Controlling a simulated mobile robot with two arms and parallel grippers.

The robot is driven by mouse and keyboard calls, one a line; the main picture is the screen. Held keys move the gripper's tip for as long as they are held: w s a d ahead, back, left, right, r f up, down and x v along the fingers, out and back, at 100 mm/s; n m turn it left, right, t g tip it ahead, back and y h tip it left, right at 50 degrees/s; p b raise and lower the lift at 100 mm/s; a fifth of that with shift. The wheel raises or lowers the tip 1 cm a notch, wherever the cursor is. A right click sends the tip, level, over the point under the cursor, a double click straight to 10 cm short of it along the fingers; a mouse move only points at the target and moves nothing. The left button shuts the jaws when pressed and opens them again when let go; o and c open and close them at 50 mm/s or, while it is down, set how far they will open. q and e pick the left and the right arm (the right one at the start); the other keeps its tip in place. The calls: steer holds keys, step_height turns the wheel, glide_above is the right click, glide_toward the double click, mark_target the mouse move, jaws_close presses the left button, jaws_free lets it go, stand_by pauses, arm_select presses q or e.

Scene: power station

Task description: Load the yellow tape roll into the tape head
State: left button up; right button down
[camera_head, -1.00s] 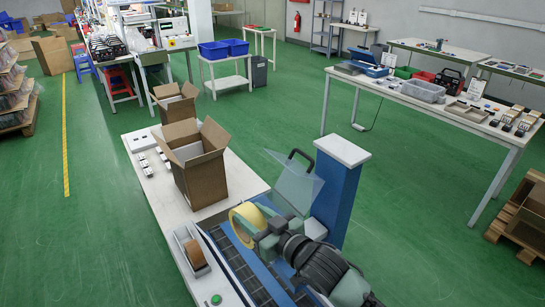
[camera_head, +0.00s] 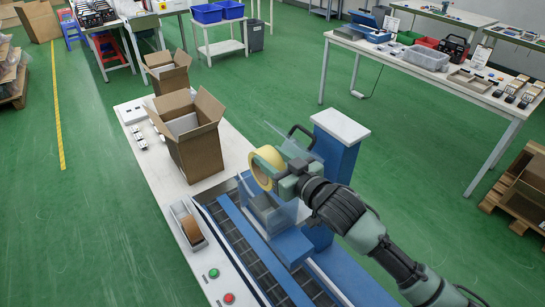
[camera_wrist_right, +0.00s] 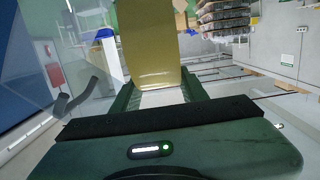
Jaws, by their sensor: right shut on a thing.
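My right gripper (camera_head: 279,178) is shut on the yellow tape roll (camera_head: 266,167). It holds the roll upright above the blue carton-sealing machine, in front of the clear guard (camera_head: 291,147). In the right wrist view the roll (camera_wrist_right: 148,48) sits between the fingers (camera_wrist_right: 158,92). The tape head appears to be the grey part (camera_head: 262,207) low in the machine, partly behind a clear panel. The roll looks above it and apart, but the exact gap cannot be told. My left gripper is out of view.
An open carton (camera_head: 192,140) stands on the white table left of the machine. A tray with a brown tape roll (camera_head: 190,228) lies by the roller conveyor (camera_head: 236,240). A blue column (camera_head: 336,150) rises behind the gripper. Green and red buttons (camera_head: 229,298) are at the front.

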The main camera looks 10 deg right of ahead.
step_height(320, 180, down, 10)
steer(key=b, duration=1)
steer(key=shift+f, duration=0.15)
steer(key=shift+f+b, duration=0.85)
steer(key=shift+f, duration=1.2)
steer(key=c, duration=0.7)
jaws_free()
step_height(320, 180, up, 14)
steer(key=p, duration=1.4)
steer(key=shift+r, duration=0.2)
steer(key=shift+f, duration=0.1)
